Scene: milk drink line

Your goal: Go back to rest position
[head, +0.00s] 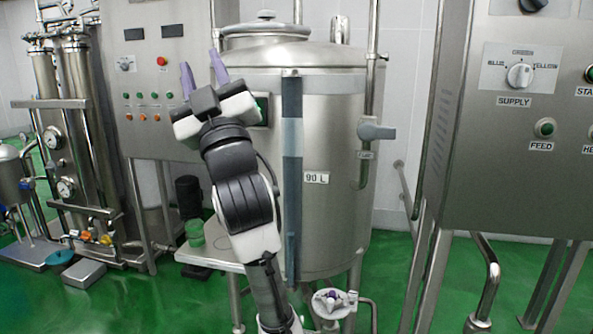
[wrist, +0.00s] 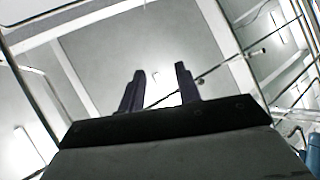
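My gripper (head: 202,76) is raised in front of the steel tank, with its two purple fingers pointing up. The fingers are spread apart with nothing between them. In the wrist view my gripper (wrist: 160,92) also shows its two fingers apart and empty, against the white ceiling.
The steel tank (head: 335,120) marked 90 L stands close behind my arm. A control panel (head: 480,150) with a SUPPLY knob (head: 520,75) and buttons is at right. Another panel (head: 150,75) and steel cylinders (head: 75,75) are at left. Green floor (head: 130,305) is clear at front left.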

